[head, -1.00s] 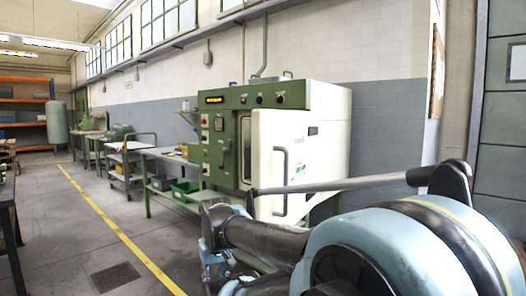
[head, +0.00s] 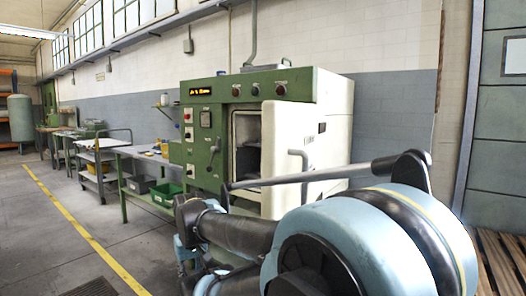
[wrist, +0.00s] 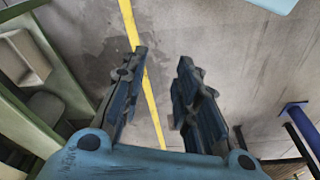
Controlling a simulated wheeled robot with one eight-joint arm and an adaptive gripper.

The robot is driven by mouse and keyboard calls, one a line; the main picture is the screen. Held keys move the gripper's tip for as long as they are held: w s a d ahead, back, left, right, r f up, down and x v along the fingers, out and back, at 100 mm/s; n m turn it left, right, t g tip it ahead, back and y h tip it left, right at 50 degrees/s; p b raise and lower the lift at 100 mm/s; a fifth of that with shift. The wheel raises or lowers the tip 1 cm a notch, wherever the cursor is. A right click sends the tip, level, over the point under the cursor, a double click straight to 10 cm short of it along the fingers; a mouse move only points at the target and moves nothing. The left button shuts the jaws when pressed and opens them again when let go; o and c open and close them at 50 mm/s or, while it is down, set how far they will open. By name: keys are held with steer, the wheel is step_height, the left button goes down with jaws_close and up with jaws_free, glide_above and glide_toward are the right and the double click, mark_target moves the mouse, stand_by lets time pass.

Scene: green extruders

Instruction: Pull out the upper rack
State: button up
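The green and white oven-like machine (head: 212,140) stands against the wall in the head view. Its white door (head: 285,145) is swung open to the right, with a pale handle (head: 300,168) on it. The opening (head: 246,135) shows a dark interior with grey shapes in it; I cannot tell the upper rack apart. In the wrist view, my gripper (wrist: 160,72) is open and empty, its two dark blue fingers spread above the floor.
A workbench (head: 140,155) with a green bin (head: 165,193) stands left of the machine, with a trolley (head: 100,160) beyond it. A yellow line (head: 85,235) runs along open floor. Wooden pallets (head: 500,255) lie at right. My arm hides the machine's lower right part.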

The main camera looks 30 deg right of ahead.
steer(key=shift+r, duration=0.1)
steer(key=w+d+r+n+t+h, duration=0.2)
steer(key=w+d+r+h, duration=0.5)
steer(key=w+d+r, duration=1.05)
steer(key=w+d+r+n+t+h, duration=0.2)
steer(key=w+d+r+h, duration=0.5)
steer(key=w+d+r, duration=1.05)
steer(key=x, duration=0.6)
steer(key=f+x, duration=0.1)
steer(key=x, duration=1.3)
steer(key=shift+s+a+f, duration=0.1)
steer(key=shift+s+f, duration=0.05)
steer(key=shift+f, duration=0.1)
steer(key=shift+c, duration=0.6)
jaws_close()
